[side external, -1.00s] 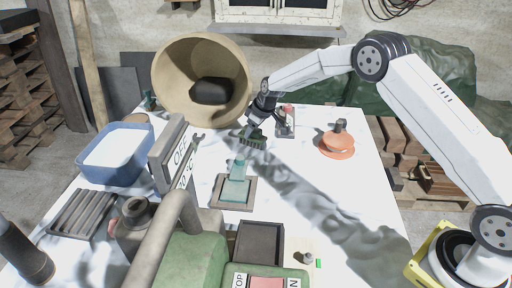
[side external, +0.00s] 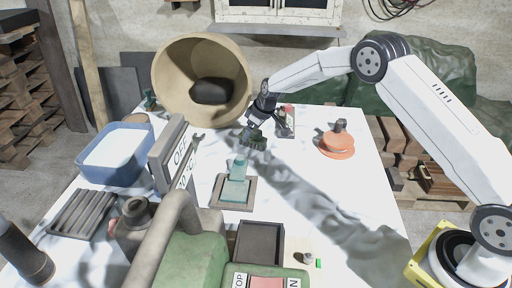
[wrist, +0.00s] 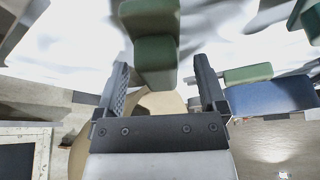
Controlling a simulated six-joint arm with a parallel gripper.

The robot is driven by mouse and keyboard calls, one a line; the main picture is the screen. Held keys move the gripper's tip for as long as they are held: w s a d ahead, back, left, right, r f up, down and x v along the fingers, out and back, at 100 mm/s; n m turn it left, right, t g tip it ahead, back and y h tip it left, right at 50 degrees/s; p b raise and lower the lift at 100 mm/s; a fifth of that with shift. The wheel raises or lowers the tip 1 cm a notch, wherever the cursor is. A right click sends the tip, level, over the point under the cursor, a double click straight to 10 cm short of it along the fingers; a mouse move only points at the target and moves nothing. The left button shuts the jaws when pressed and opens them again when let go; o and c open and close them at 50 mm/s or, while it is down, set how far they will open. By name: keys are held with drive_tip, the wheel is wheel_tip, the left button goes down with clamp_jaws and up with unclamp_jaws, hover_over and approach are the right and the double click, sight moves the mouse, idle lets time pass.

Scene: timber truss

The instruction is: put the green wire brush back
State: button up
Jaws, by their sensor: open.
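The green wire brush (side external: 257,141) is at the tip of my gripper (side external: 251,133) on the far middle part of the white table in the side view. In the wrist view, a green block (wrist: 155,58), apparently the brush, shows in the gap between the fingers of my gripper (wrist: 160,80). The fingers stand wide apart, with visible room on both sides of it. I cannot tell whether the brush rests on the table or is tilted off it.
A tan drum (side external: 180,65) stands behind, left of my gripper. A small stand with a red top (side external: 287,118) is close on its right, then an orange round object (side external: 337,147). A teal object on a grey plate (side external: 235,192), a blue tub (side external: 118,155) and a green machine (side external: 185,245) are nearer.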

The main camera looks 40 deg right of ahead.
drive_tip(key=v, duration=1.2)
drive_tip(key=shift+r, duration=0.1)
drive_tip(key=shift+s, duration=0.1)
idle(0.5)
drive_tip(key=s+a+f+m+h, duration=0.1)
drive_tip(key=s+f+m, duration=0.1)
drive_tip(key=s, duration=1.3)
drive_tip(key=s+a+f+m+g, duration=0.1)
drive_tip(key=s+a+f+m, duration=0.1)
drive_tip(key=s, duration=1.4)
drive_tip(key=shift+s+m+g+h, duration=0.2)
drive_tip(key=shift+m+g+h, duration=0.1)
drive_tip(key=shift+h, duration=0.1)
